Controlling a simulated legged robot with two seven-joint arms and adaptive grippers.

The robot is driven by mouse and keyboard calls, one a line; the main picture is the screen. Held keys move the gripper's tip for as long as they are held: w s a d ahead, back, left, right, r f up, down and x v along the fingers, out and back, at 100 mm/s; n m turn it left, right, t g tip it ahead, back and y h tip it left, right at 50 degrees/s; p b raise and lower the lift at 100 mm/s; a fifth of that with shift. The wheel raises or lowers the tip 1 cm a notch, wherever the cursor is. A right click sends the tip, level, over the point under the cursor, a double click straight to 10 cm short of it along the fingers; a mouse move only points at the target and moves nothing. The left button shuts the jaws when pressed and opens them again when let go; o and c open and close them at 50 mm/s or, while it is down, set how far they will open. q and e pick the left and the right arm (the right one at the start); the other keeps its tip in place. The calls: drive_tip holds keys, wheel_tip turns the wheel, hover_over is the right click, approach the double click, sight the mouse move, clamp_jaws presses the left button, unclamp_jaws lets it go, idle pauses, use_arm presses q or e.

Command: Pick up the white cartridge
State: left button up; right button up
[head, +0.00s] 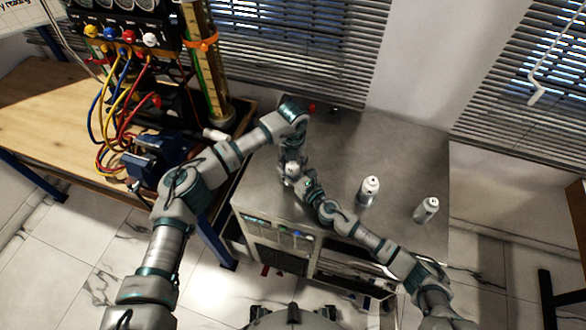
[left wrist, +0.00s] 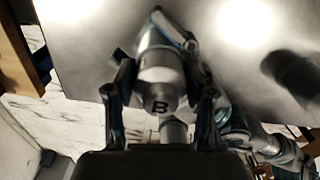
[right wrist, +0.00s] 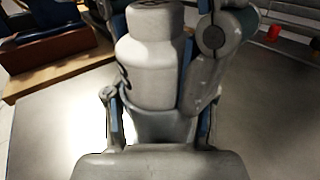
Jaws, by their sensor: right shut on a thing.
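A white cartridge (right wrist: 152,65) with a narrower neck is between the fingers of my right gripper (right wrist: 157,115), which is shut on it. My left gripper (left wrist: 160,112) is open around that end, with gaps at both sides. In the head view both arms meet near the table's left part, where the grippers largely hide the held cartridge (head: 292,172). Two other white cartridges stand upright on the metal table, one near the middle (head: 369,190) and one farther right (head: 427,209).
The metal table (head: 400,150) is bare around the standing cartridges. At the left, a wooden bench (head: 40,110) carries a rig with coloured cables (head: 115,100) and a tall gauge column (head: 207,70). A small red thing (right wrist: 273,33) is at the table's far edge.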

use_arm(q)
drive_tip(key=c, duration=0.5)
wheel_tip(320, 180, up, 10)
drive_tip(key=shift+c, duration=0.2)
use_arm(e)
drive_tip(key=o, duration=1.2)
drive_tip(key=v, duration=1.2)
drive_tip(key=shift+f, duration=0.15)
drive_tip(key=shift+f, duration=0.1)
